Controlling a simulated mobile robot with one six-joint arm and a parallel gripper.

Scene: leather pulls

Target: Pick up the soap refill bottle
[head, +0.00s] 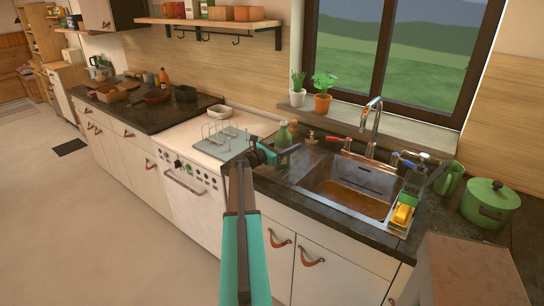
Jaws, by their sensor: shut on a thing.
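The soap refill bottle (284,135) looks like the green bottle on the dark counter, left of the sink. My gripper (287,151) is at this bottle, its teal fingers across the lower part. It is shut on the bottle, though the fingers partly hide the contact. The bottle stands about upright. Its base is hidden, so I cannot tell whether it touches the counter.
The sink (350,185) with a tall tap (373,125) lies right of the bottle. A small amber bottle (293,127) stands close behind it. A wire rack (222,135) is to the left. A green pot (490,203) stands at far right.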

